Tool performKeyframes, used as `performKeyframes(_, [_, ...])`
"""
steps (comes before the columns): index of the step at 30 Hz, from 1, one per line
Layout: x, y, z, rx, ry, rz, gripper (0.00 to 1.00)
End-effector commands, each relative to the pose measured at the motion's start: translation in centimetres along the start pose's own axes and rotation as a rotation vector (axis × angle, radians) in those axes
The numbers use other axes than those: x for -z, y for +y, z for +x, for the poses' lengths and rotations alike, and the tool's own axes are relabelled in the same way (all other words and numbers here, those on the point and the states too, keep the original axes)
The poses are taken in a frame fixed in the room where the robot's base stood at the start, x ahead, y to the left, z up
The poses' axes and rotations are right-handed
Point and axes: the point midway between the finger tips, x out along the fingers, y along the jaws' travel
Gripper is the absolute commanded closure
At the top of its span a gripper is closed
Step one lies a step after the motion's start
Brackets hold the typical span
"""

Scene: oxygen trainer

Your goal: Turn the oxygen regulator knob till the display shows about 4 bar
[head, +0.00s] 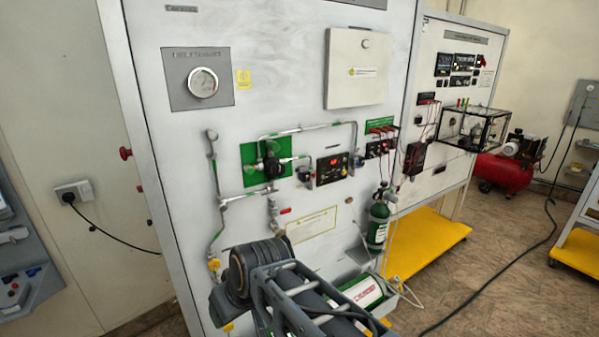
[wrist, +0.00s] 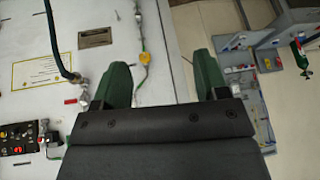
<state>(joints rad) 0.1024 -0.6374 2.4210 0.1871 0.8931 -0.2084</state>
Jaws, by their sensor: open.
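The oxygen regulator with its dark knob (head: 271,166) sits on a green square plate on the white panel, left of centre in the head view. Pipes join it on its right and below. The black display unit (head: 332,168) is right of it, with small red digits too small to read. A black unit with red marks, which looks like the same display, shows tilted at the lower left of the wrist view (wrist: 17,138). My gripper (wrist: 158,70) is open and empty, its dark green fingers wide apart. I cannot make out the knob in the wrist view.
A round gauge (head: 203,83) is above the regulator and a white box (head: 357,68) at upper right. A green cylinder (head: 379,222) stands at the panel's right. Pipes and a yellowish label (head: 311,225) lie below the regulator. A dark hose (wrist: 58,45) crosses the wrist view's left.

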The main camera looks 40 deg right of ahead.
Motion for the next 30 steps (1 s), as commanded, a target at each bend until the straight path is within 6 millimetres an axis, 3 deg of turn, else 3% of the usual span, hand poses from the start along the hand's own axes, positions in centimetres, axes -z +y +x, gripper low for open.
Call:
performKeyframes(1, [0.7, 0.9, 1.4, 0.033, 0.047, 0.011, 0.28])
performKeyframes(3, [2.9, 2.3, 1.7, 0.082, 0.146, 0.003, 0.27])
performKeyframes(7, [7.3, 6.5, 1.0, 0.105, 0.391, -0.034, 0.27])
performKeyframes(12, [11.2, 13.9, -2.3, -0.015, 0.715, -0.104, 0.27])
performKeyframes(18, [12.5, 20.8, -6.8, -0.227, 0.957, -0.174, 0.27])
performKeyframes(24, [13.2, 23.7, -9.1, -0.340, 1.046, -0.209, 0.27])
performKeyframes(30, [16.0, 24.3, -8.2, -0.348, 1.054, -0.215, 0.27])
